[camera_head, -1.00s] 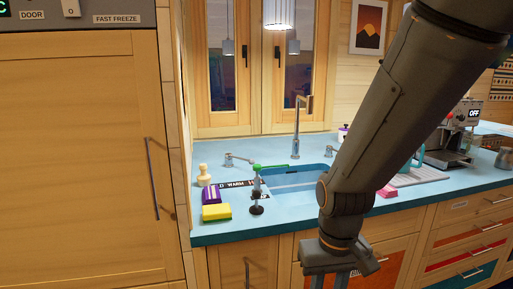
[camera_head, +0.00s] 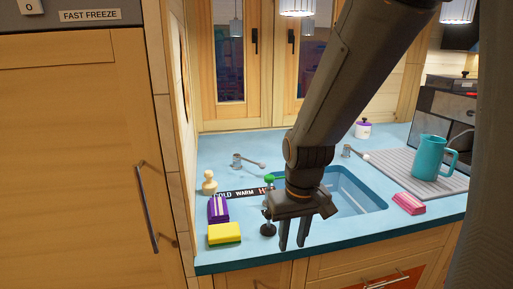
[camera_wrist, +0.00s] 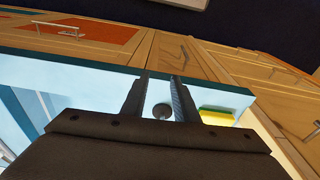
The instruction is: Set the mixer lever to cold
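The mixer is a slim post with a green top (camera_head: 269,181) at the sink's front left; a green bar ran right from it earlier, and my arm now covers most of that side. A dark round knob (camera_head: 268,229) stands at the counter's front below it. A label strip (camera_head: 243,192) behind reads COLD, WARM and a partly hidden word starting with H. My gripper (camera_head: 293,243) points down, open and empty, just right of the knob. In the wrist view a dark round knob (camera_wrist: 162,111) shows between the fingers (camera_wrist: 159,85); contact cannot be told.
A yellow sponge (camera_head: 224,233), a purple pack (camera_head: 218,209) and a wooden stamp-like piece (camera_head: 209,182) stand left. A pink block (camera_head: 409,203) and teal jug (camera_head: 431,157) stand right.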

